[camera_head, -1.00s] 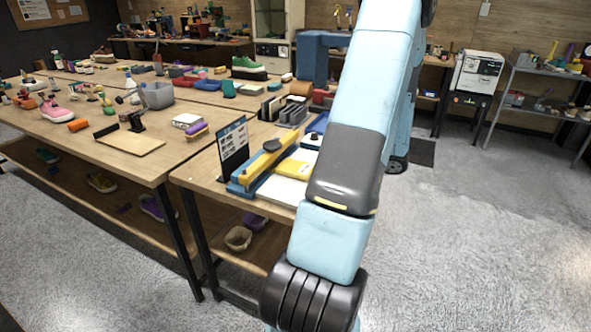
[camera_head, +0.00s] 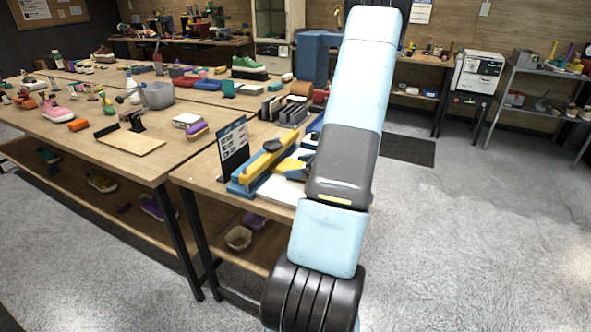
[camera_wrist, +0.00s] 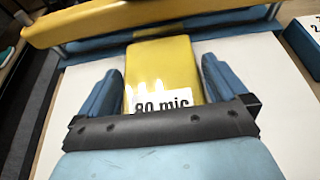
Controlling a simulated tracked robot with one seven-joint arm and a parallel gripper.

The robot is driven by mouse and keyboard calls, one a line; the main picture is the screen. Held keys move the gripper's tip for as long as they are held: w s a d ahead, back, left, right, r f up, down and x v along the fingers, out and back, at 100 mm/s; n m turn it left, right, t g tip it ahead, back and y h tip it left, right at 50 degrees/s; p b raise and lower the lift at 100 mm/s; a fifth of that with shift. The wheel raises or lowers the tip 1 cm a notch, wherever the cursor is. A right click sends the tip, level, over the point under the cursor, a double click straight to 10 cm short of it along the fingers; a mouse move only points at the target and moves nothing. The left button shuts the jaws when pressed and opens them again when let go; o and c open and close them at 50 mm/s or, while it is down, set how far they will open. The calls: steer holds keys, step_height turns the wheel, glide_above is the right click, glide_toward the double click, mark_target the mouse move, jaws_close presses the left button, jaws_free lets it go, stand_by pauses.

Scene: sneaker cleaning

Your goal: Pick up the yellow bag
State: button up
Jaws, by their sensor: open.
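The yellow bag (camera_wrist: 162,70) lies flat on a white surface in the wrist view, with a white label reading "80 mic". My gripper (camera_wrist: 160,88) is open, with one blue finger on each side of the bag. Its lower part is hidden behind my gripper's dark body. I cannot tell whether the fingers touch it. In the head view a small part of the yellow bag (camera_head: 286,166) shows beside my arm, which hides most of it.
A blue tool with a yellow bar (camera_head: 262,160) lies just beyond the bag. A standing sign (camera_head: 233,145) is to its left. A blue box with a white label (camera_wrist: 306,40) is at the right in the wrist view. Shoes and bins crowd the tables behind.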

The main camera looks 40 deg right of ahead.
steer(key=shift+w+f, duration=0.1)
steer(key=shift+w, duration=0.05)
steer(key=c, duration=0.8)
